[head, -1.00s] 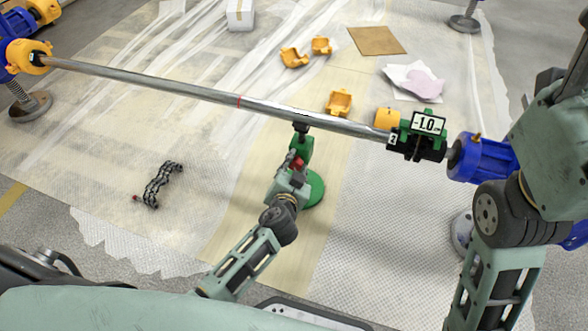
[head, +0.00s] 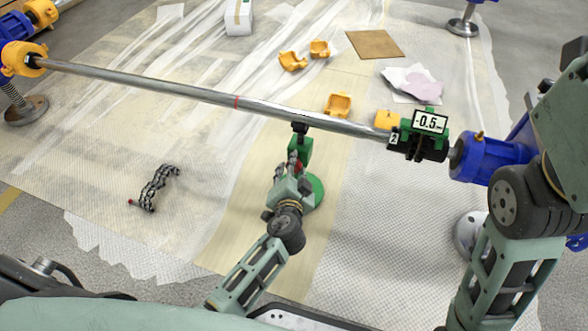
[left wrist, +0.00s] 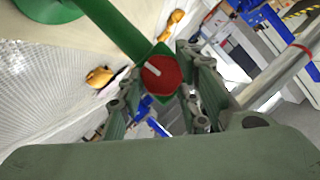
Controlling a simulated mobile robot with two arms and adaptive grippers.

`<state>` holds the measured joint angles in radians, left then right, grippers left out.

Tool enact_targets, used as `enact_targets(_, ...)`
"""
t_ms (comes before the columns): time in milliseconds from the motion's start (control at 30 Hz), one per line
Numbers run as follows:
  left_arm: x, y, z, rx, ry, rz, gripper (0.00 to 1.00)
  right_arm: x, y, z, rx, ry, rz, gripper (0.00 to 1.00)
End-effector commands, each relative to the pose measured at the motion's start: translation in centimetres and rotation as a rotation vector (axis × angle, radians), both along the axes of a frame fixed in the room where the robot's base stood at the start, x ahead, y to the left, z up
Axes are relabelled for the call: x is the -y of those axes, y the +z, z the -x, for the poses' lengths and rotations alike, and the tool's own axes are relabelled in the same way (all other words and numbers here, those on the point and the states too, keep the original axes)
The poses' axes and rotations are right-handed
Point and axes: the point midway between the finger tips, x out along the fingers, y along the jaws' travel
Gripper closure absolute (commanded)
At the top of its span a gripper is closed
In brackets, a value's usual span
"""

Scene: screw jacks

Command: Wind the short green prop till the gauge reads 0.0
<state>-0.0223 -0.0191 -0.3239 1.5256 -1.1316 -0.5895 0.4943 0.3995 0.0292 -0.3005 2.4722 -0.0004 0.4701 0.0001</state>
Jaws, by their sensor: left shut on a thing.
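The short green prop (head: 315,190) stands on a round green base under the long steel pipe (head: 200,92), its black head at the pipe's underside. My left gripper (head: 293,170) is shut on the prop's red knob. In the left wrist view the red knob (left wrist: 161,75) with a white mark sits between the fingers of my left gripper (left wrist: 163,92). The gauge (head: 430,121) on the pipe's right part reads -0.5. My right arm is at the right edge; its gripper is not in view.
Blue and yellow end supports hold the pipe at left (head: 22,58) and right (head: 485,158). A black chain-like tool (head: 155,188) lies on the sheet at left. Yellow clamp shells (head: 338,104), a brown board (head: 374,44) and papers lie behind the pipe.

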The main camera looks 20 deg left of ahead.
Motion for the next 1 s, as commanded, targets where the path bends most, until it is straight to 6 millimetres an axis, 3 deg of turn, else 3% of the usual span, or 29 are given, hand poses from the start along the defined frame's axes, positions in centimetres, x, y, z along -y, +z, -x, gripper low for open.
enact_targets(33,0.8,-0.1,0.1,-0.001,-0.015,0.009,0.66,0.0,0.0,0.0,0.0,0.0,0.0,0.46)
enact_targets(200,0.8,-0.1,0.0,0.0,-0.014,0.009,0.53,0.0,0.0,0.0,0.001,0.0,0.0,0.46)
enact_targets(567,0.6,0.1,0.7,0.0,-0.008,0.006,0.53,0.1,0.0,0.0,0.001,0.001,-0.002,0.46)
enact_targets(1000,2.5,2.6,8.6,-0.001,-0.011,0.009,0.53,0.0,0.0,0.0,0.001,0.0,-0.001,0.46)
